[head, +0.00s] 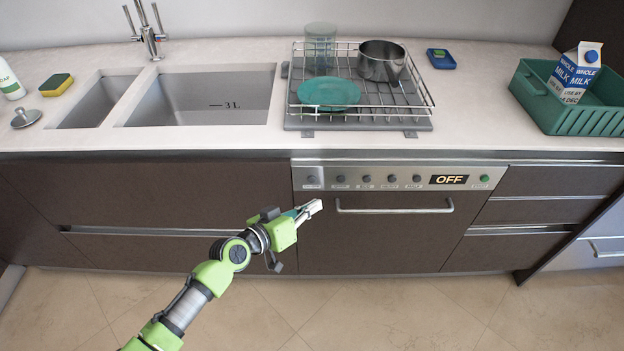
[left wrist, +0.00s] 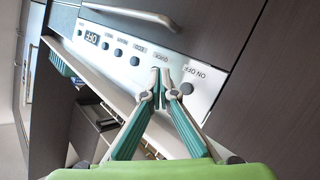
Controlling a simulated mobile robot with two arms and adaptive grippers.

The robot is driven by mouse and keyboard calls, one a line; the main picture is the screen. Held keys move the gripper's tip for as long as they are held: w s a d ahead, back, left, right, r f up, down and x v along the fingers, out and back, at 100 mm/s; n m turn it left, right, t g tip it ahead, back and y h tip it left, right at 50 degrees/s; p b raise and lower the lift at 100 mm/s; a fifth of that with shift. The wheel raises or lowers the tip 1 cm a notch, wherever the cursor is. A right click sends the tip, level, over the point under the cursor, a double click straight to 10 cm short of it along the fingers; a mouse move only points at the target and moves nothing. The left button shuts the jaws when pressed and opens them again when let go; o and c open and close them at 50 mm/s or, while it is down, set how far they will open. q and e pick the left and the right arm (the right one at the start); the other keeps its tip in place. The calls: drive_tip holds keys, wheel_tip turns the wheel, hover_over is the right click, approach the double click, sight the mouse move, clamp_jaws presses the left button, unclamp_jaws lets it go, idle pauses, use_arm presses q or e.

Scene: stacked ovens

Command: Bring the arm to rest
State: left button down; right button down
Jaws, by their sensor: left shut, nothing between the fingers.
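My left gripper (head: 312,208) is in front of the dishwasher's upper left corner in the head view, its arm coming in from the lower left. In the left wrist view, its two fingers (left wrist: 164,88) meet at the tips and hold nothing. The fingertips lie over the control panel (left wrist: 140,58) in that view; whether they touch it I cannot tell. The dishwasher door (head: 385,240) is shut and its display (head: 449,180) reads OFF. My right gripper is not in view.
On the counter stand a sink (head: 205,97), a dish rack (head: 295,90) with a green plate (head: 329,93), a pot (head: 381,62) and a glass (head: 320,45), and a green crate (head: 570,118) with a milk carton (head: 574,72). The floor (head: 400,310) in front is clear.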

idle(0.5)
use_arm(q)
drive_tip(key=s+a+f+n+g+y, duration=0.1)
drive_tip(key=s+a+f+y, duration=0.1)
drive_tip(key=s+a+f, duration=0.6)
drive_tip(key=s+a+f+g+y, duration=0.2)
drive_tip(key=s+f+y, duration=0.1)
drive_tip(key=f, duration=1)
drive_tip(key=s+a+f+n+g+y, duration=0.1)
drive_tip(key=s+a+f+y, duration=0.1)
drive_tip(key=s+a+f, duration=0.6)
drive_tip(key=s+a+f+g+y, duration=0.1)
drive_tip(key=s+f, duration=0.4)
drive_tip(key=s, duration=0.5)
drive_tip(key=s+a+f+g+y, duration=0.1)
drive_tip(key=s+f, duration=0.4)
drive_tip(key=s, duration=0.6)
drive_tip(key=s+a+f+m+g+y, duration=0.1)
drive_tip(key=s+a+f+g, duration=0.2)
drive_tip(key=s+f, duration=0.3)
drive_tip(key=s, duration=0.5)
drive_tip(key=shift+a+g+p, duration=0.25)
drive_tip(key=shift+g+p, duration=0.05)
drive_tip(key=shift+p, duration=0.1)
